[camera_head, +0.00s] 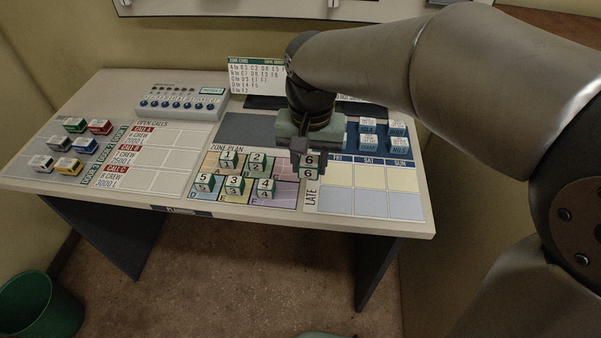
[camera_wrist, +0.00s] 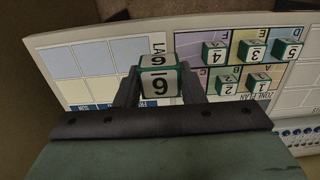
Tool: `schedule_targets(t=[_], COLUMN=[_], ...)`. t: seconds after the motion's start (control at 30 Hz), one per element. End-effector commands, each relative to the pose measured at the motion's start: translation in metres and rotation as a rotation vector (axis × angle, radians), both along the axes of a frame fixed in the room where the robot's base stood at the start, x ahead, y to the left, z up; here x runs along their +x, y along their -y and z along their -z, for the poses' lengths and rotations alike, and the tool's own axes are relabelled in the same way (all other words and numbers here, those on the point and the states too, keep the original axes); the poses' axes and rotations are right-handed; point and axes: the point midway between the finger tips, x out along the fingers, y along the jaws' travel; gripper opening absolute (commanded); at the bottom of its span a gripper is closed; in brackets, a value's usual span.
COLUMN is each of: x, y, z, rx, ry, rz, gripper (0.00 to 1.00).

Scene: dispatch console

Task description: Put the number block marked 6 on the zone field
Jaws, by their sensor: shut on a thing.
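The number block marked 6 (camera_head: 310,166) is white with green edges. My gripper (camera_head: 308,158) is shut on it and holds it over the boundary between the zone plan and the week chart. In the wrist view the block 6 (camera_wrist: 160,82) sits between the two fingers of my gripper (camera_wrist: 160,88). The zone plan (camera_head: 287,165) is a board of coloured fields lettered A to F. Blocks 1 (camera_head: 228,159), 2 (camera_head: 257,162), 3 (camera_head: 235,185), 4 (camera_head: 266,188) and 5 (camera_head: 204,182) stand on it.
The week chart (camera_head: 372,203) lies right of the zone plan. A button box (camera_head: 182,102) and a code card (camera_head: 256,76) stand behind.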

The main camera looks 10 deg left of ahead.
Motion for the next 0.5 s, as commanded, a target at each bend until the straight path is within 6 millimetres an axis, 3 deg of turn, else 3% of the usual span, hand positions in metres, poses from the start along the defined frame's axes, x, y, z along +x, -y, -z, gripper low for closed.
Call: schedule_targets(t=[0.17, 0.43, 0.5], x=[0.015, 0.07, 0.08], y=[-0.01, -0.048, -0.055], z=[0.011, 0.04, 0.055], rx=[-0.001, -0.001, -0.002], ry=[-0.005, -0.005, -0.006], rz=[-0.008, -0.007, -0.007], gripper=[0.14, 0.14, 0.14])
